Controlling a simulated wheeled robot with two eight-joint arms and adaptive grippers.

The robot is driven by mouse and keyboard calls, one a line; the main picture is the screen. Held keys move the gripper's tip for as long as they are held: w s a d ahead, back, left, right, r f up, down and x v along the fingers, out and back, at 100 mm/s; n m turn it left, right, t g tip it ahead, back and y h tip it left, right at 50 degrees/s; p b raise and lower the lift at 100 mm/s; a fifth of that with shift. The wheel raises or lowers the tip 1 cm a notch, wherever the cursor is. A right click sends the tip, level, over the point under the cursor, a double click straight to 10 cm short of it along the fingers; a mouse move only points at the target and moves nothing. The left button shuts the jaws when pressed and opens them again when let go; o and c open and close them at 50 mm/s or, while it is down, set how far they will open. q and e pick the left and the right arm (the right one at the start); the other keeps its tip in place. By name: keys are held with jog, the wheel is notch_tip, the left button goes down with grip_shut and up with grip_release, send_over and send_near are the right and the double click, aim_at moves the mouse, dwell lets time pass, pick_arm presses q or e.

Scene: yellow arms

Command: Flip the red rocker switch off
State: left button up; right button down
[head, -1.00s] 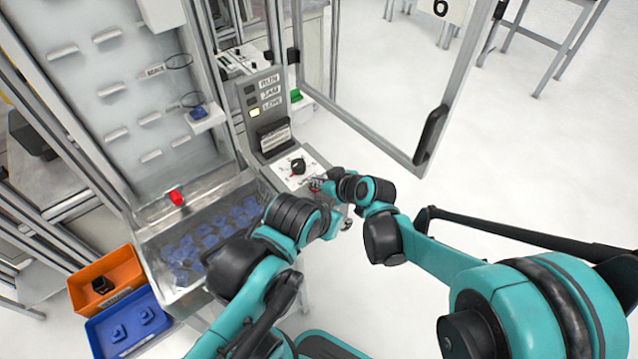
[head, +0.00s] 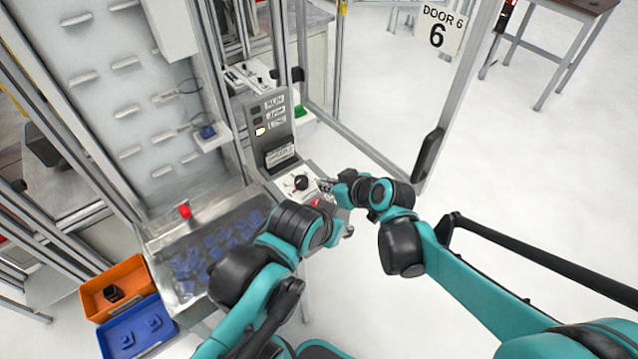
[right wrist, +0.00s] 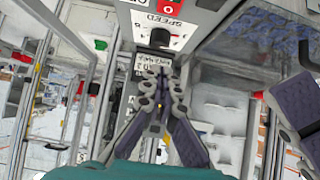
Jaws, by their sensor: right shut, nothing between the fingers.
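The red rocker switch (head: 320,202) shows as a small red patch on the sloping panel, partly covered by my arms. In the right wrist view the switch (right wrist: 166,8) is at the top edge, red with a white mark, and cut off by the frame. My right gripper (head: 325,184) is shut and empty, just above the panel beside the black dial (head: 301,182). In the right wrist view its fingertips (right wrist: 160,76) are together below the dial, apart from the switch.
An open door frame (head: 440,130) stands right.

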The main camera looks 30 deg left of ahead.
jog(key=shift+a+r+p+v, duration=0.1)
jog(key=shift+r+p+v, duration=0.1)
jog(key=shift+v, duration=0.65)
jog(key=shift+a+r+p+v, duration=0.1)
jog(key=shift+p+v, duration=0.05)
jog(key=shift+v, duration=0.7)
jog(key=shift+w, duration=0.15)
jog(key=s+d+m+t+h+b, duration=0.1)
jog(key=d+m+t+h, duration=0.2)
jog(key=d, duration=1.2)
jog(key=s+d+m+h+b, duration=0.25)
jog(key=d+m, duration=0.35)
jog(key=d, duration=0.8)
jog(key=s+d+f+m+h, duration=0.1)
jog(key=s+d+m+h, duration=0.1)
jog(key=d, duration=0.4)
jog(key=s+d+f+m+h, duration=0.2)
jog(key=s+d, duration=0.2)
jog(key=d, duration=0.2)
jog(key=shift+d, duration=0.4)
